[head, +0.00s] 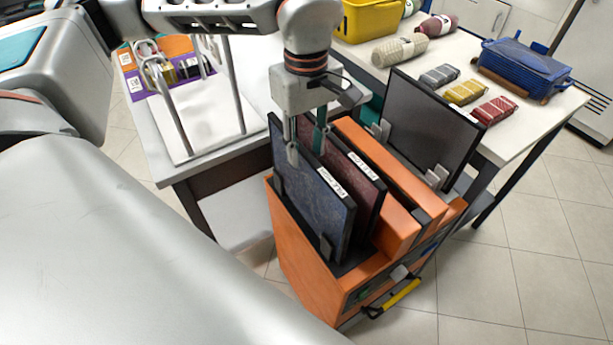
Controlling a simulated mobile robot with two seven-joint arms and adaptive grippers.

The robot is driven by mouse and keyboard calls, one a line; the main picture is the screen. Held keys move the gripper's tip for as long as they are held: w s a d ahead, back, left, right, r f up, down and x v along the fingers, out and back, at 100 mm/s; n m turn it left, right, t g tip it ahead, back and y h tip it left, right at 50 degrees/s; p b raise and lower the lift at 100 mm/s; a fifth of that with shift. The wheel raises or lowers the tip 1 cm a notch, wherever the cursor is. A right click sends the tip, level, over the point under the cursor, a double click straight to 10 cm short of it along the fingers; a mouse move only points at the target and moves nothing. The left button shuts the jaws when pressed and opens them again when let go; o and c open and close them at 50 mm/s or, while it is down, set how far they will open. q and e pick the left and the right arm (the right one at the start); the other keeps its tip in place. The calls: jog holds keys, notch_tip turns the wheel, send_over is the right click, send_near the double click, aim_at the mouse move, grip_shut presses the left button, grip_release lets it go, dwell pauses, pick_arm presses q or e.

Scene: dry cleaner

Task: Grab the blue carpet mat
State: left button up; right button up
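The blue carpet mat (318,205) stands upright in the near slot of an orange rack (292,262), with a white label near its top edge. A maroon mat (362,190) stands just behind it. My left gripper (306,148) points down from above at the blue mat's upper edge. Its fingers are apart: one is in front of the blue mat's face, and the other appears to be in the gap between the blue and maroon mats. I cannot tell whether either finger touches the mat. My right gripper is not in view.
A dark grey mat (425,125) stands at the rack's far side. The rack has a yellow handle (393,298) in front. A white table behind holds rolled textiles (400,50), a yellow bin (370,20) and a blue basket (525,65). Tiled floor at right is clear.

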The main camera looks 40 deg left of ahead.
pick_arm(q)
notch_tip(320, 180, down, 2)
jog(key=shift+f, duration=0.15)
grip_shut()
jog(key=shift+w+r, duration=0.1)
jog(key=shift+r, duration=0.1)
